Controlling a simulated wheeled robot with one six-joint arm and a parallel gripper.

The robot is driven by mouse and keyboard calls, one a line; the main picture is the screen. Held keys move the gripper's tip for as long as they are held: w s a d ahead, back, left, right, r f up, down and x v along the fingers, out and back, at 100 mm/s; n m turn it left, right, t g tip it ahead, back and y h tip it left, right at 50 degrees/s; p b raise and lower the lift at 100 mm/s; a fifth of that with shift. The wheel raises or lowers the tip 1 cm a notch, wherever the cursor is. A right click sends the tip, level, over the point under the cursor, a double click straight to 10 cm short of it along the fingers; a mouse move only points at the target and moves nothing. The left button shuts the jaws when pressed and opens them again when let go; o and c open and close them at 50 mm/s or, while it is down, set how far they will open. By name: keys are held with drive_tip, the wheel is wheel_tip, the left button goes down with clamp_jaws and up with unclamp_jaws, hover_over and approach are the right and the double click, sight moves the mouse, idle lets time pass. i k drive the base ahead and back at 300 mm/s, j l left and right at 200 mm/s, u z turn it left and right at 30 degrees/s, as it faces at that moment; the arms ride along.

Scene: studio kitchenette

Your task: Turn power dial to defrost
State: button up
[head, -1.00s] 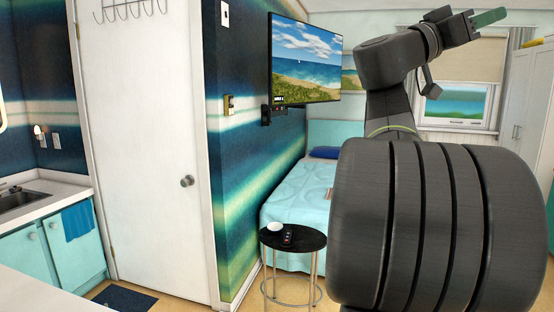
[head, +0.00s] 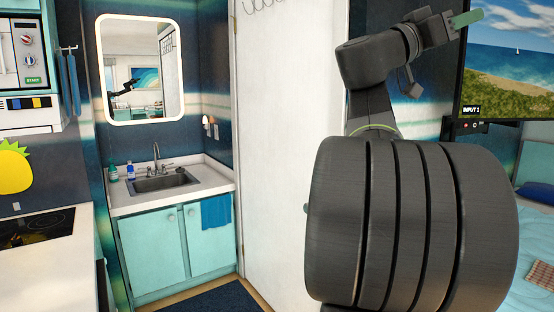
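A white microwave (head: 8,45) shows at the upper left edge of the head view, cut off by the frame. Its control panel has an upper dial (head: 27,40), a lower dial (head: 29,61) and a green START button (head: 34,80). The dial markings are too small to read, so I cannot tell which dial is for power or its setting. My gripper (head: 467,18), with green fingertips, is raised at the upper right, far from the microwave. It appears to hold nothing, and its finger gap cannot be made out.
A cooktop (head: 36,228) on a white counter lies below the microwave at left. A sink (head: 163,182) with teal cabinets (head: 152,254) stands in the corner under a mirror (head: 141,68). A white door (head: 287,110), a TV (head: 512,65) and a bed (head: 535,235) are to the right.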

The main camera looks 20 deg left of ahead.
sight(27, 39)
drive_tip(key=i+j+u, duration=0.1)
drive_tip(key=i+u, duration=0.15)
drive_tip(key=u, duration=0.25)
drive_tip(key=i+u, duration=0.3)
drive_tip(key=u, duration=0.15)
drive_tip(key=i+l+u, duration=0.1)
drive_tip(key=i+u, duration=0.15)
drive_tip(key=u, duration=0.25)
drive_tip(key=i+l+u, duration=0.2)
drive_tip(key=u, duration=0.25)
drive_tip(key=i+l+u, duration=0.1)
drive_tip(key=i+u, duration=0.2)
drive_tip(key=u, duration=0.15)
drive_tip(key=i+l+u, duration=0.15)
drive_tip(key=i+u, duration=0.15)
drive_tip(key=u, duration=0.2)
drive_tip(key=i+l+u, duration=0.25)
drive_tip(key=u, duration=0.2)
drive_tip(key=i+l+u, duration=0.2)
drive_tip(key=l+u, duration=0.25)
drive_tip(key=i+l+u, duration=0.15)
drive_tip(key=l, duration=0.15)
drive_tip(key=i+l+u, duration=0.15)
drive_tip(key=k+l, duration=0.05)
drive_tip(key=l, duration=0.05)
